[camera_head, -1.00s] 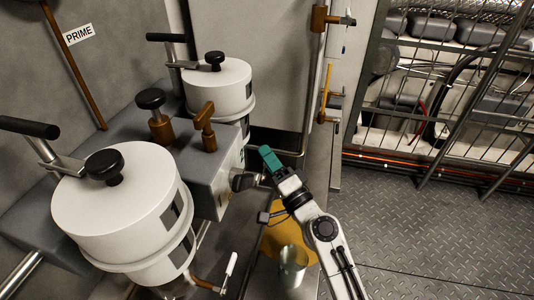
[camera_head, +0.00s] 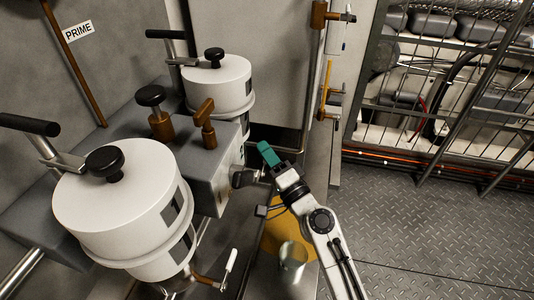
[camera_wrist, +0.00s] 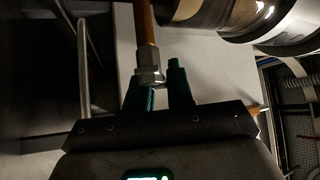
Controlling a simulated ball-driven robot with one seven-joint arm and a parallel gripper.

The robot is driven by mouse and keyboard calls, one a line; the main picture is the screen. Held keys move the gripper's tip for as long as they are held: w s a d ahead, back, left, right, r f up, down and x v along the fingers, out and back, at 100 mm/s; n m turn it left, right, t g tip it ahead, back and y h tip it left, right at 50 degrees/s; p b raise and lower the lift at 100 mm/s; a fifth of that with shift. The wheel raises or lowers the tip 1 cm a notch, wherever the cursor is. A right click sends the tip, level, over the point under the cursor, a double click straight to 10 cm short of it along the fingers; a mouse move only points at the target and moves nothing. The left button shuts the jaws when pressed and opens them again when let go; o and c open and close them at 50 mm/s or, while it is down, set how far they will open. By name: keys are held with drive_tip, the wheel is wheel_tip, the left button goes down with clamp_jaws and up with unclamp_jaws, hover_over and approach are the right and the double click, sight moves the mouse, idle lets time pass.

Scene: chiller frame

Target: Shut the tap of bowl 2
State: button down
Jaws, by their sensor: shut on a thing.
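Two white lidded bowls stand on the left in the head view, a near one (camera_head: 110,205) and a far one (camera_head: 215,85). I cannot read which is bowl 2. My gripper (camera_head: 268,155) has teal fingers and is at the right of the grey block, below and in front of the far bowl. In the wrist view, my gripper (camera_wrist: 161,88) is shut around a small part just below a metal hex fitting (camera_wrist: 150,66) on a brass pipe (camera_wrist: 145,25). This looks like a tap; its handle is mostly hidden by the fingers.
A white-handled tap (camera_head: 231,262) on a brass pipe hangs by the near bowl. A grey block (camera_head: 205,170) carries brass valves. A metal cup (camera_head: 292,258) stands below my arm. A wire fence (camera_head: 440,90) is at the right, with open chequered floor (camera_head: 430,230) before it.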

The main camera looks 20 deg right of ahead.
drive_tip(key=shift+r+p, duration=0.15)
drive_tip(key=shift+p, duration=0.5)
drive_tip(key=shift+w+m+g+p, duration=0.1)
drive_tip(key=shift+m+g+p, duration=0.35)
drive_tip(key=shift+p, duration=0.8)
drive_tip(key=m+g+p, duration=0.1)
drive_tip(key=p, duration=0.4)
drive_tip(key=f+m+g+h+p, duration=0.1)
drive_tip(key=m+p, duration=0.1)
drive_tip(key=p, duration=0.3)
drive_tip(key=shift+w+d+f+h, duration=0.1)
drive_tip(key=shift+d+f+h, duration=0.05)
drive_tip(key=shift+f+h, duration=0.15)
drive_tip(key=shift+f+m+g+p, duration=0.4)
drive_tip(key=shift+f+p, duration=0.25)
drive_tip(key=shift+p, duration=0.5)
drive_tip(key=c, duration=1.1)
unclamp_jaws()
